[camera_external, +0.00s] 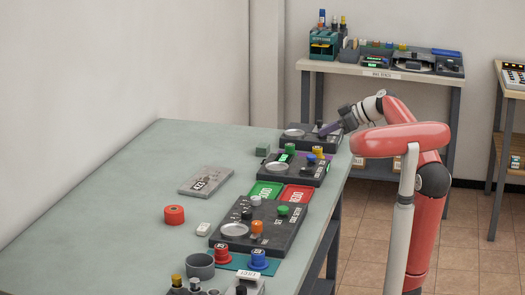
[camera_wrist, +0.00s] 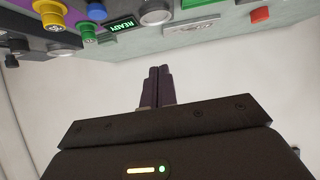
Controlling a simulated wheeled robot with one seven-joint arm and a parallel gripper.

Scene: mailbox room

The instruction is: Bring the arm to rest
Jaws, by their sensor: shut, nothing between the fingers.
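My gripper (camera_external: 328,130) is at the far end of the long table, over or beside the farthest dark device there. My red and white arm reaches to it from the right side of the table. In the wrist view my gripper (camera_wrist: 160,72) has its two dark purple fingers together, with nothing between them. I cannot tell whether the fingertips touch the device in the external view.
The long grey-green table (camera_external: 120,190) holds dark devices with coloured knobs along its right side. A red roll (camera_external: 174,215) and a grey plate (camera_external: 206,180) lie left of them. A back bench (camera_external: 345,69) stands behind. The table's left part is clear.

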